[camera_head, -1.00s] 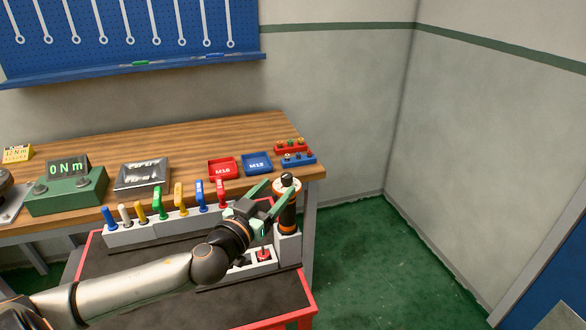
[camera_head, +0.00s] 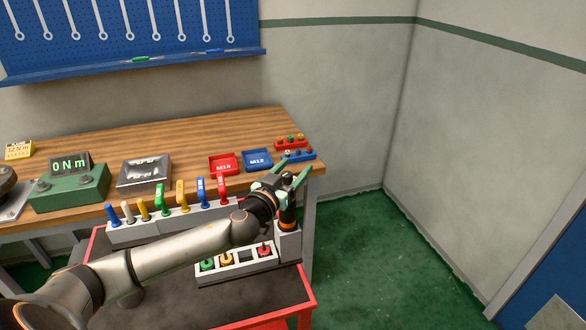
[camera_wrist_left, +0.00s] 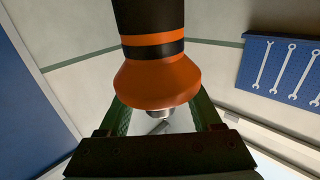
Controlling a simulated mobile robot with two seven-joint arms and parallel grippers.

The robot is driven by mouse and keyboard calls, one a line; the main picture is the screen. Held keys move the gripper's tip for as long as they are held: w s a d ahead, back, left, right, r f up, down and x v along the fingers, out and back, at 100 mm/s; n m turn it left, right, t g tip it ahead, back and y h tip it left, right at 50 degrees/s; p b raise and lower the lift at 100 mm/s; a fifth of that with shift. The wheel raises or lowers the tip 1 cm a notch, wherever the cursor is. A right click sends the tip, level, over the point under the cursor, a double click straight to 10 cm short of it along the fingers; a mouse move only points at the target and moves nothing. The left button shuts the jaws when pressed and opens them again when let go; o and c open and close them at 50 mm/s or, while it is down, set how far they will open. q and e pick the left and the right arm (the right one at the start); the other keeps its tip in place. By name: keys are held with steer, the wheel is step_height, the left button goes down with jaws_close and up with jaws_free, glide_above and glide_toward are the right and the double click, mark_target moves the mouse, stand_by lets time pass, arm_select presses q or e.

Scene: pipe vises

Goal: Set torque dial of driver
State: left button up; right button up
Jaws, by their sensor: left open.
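The driver (camera_head: 289,216) stands upright in a grey holder at the right end of the cart, black with orange bands. My left gripper (camera_head: 297,167) is open at the driver's top end and hides that end in the head view. In the left wrist view the driver's black body (camera_wrist_left: 148,15) and flared orange collar (camera_wrist_left: 157,82) fill the upper middle, with a silver part below the collar. The open green fingers show to either side below the collar; contact cannot be told. Dial markings are not readable. My right gripper is not in view.
A grey rack of coloured handles (camera_head: 140,230) runs along the cart's back edge. The wooden bench (camera_head: 100,150) behind carries a green torque display (camera_head: 69,188), red tray (camera_head: 224,165) and blue tray (camera_head: 257,160).

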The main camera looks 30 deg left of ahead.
arm_select(q)
jaws_close()
stand_by(0.4)
steer(key=shift+y, duration=0.3)
